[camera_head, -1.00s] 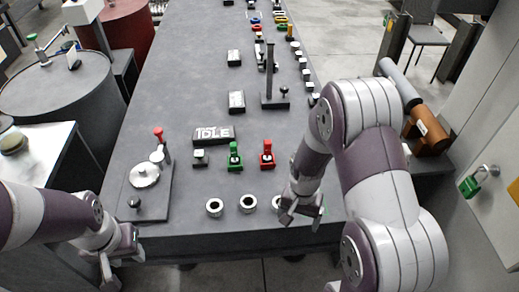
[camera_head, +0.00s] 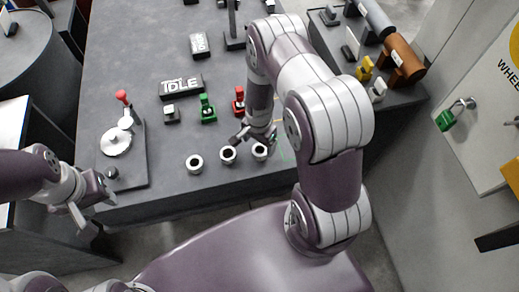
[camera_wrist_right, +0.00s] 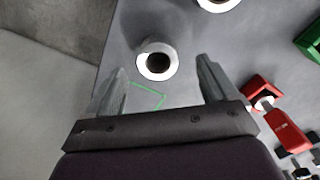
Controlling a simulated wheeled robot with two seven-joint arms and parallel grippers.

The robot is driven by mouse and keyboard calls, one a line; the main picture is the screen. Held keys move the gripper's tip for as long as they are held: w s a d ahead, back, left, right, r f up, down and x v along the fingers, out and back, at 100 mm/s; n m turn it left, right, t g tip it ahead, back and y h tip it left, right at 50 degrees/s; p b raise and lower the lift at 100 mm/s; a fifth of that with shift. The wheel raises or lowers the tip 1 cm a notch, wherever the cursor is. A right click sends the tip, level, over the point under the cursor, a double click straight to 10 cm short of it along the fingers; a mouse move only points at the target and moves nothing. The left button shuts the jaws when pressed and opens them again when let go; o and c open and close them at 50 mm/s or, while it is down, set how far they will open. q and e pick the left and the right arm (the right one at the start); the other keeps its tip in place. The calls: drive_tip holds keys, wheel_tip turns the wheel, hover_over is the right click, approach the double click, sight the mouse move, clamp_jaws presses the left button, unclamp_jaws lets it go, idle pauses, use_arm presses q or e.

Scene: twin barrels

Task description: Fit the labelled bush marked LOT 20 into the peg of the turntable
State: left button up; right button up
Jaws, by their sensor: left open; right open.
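Three short silver ring-shaped bushes stand in a row near the table's front edge: left (camera_head: 195,163), middle (camera_head: 228,154) and right (camera_head: 260,151). No LOT 20 marking is readable on them. My right gripper (camera_head: 256,139) is open above the right end of the row. In the right wrist view, the right bush (camera_wrist_right: 157,62) shows just beyond and between its open fingers (camera_wrist_right: 161,66), not gripped. The turntable (camera_head: 116,142) is a silver disc on a dark plate at the left; its peg is not clear. My left gripper (camera_head: 93,209) is open and empty by the table's front-left edge.
A green outline (camera_wrist_right: 146,97) marks the tabletop. Table space between turntable and bushes is clear.

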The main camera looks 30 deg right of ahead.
sight(260, 147)
drive_tip(key=f, duration=0.2)
drive_tip(key=shift+s+d+f, duration=0.15)
drive_tip(key=shift+s+f, duration=0.1)
drive_tip(key=shift+f, duration=0.1)
drive_tip(key=shift+w+f, duration=0.25)
drive_tip(key=shift+f, duration=0.15)
drive_tip(key=shift+s+r, duration=0.1)
drive_tip(key=shift+s, duration=0.05)
drive_tip(key=c, duration=1.4)
